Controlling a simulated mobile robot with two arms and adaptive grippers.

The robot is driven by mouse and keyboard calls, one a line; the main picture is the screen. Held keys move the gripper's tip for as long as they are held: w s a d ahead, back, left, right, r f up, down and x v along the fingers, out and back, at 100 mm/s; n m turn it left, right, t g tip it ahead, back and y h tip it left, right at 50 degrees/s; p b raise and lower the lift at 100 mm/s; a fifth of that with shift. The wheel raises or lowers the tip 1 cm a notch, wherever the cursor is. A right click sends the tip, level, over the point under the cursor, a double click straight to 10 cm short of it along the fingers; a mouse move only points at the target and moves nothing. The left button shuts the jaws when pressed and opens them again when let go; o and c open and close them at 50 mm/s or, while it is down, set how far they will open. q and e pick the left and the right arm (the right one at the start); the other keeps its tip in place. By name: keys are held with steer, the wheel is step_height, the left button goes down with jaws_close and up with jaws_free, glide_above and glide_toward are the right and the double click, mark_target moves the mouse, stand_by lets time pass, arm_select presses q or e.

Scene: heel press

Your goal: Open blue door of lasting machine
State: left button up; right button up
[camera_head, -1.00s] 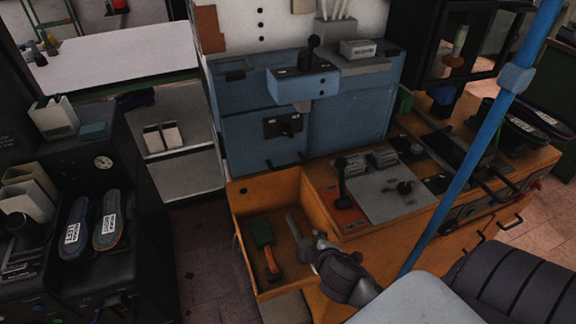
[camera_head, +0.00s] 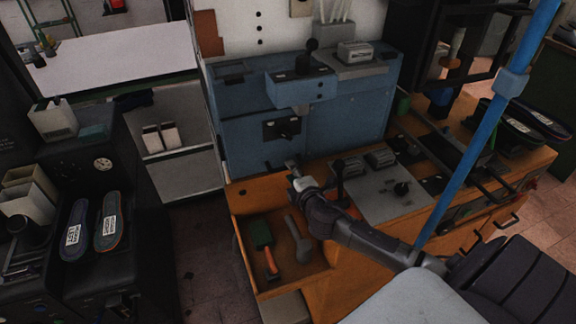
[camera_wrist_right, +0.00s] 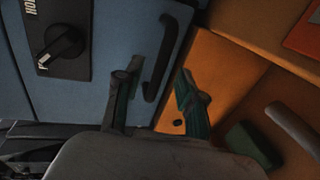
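The blue lasting machine (camera_head: 345,118) stands at the back centre, its blue door front (camera_head: 240,142) closed. In the right wrist view, a black bar handle (camera_wrist_right: 165,58) stands on the blue door (camera_wrist_right: 118,40). My right gripper (camera_head: 292,172) is low in front of the blue panels, above the rear of the orange bench. In its wrist view my right gripper (camera_wrist_right: 157,97) is open, with the handle showing between and beyond its fingers. I cannot tell whether they touch it. My left gripper is not in view.
A black switch panel (camera_wrist_right: 62,42) sits beside the handle. The orange drawer bin (camera_head: 305,285) below holds a green brush (camera_head: 261,236) and a grey-handled tool (camera_head: 298,240). A control plate with levers (camera_head: 385,195) lies right of my forearm. A blue pole (camera_head: 470,150) rises at the right.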

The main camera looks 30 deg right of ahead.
steer(key=shift+x, duration=1.7)
jaws_close()
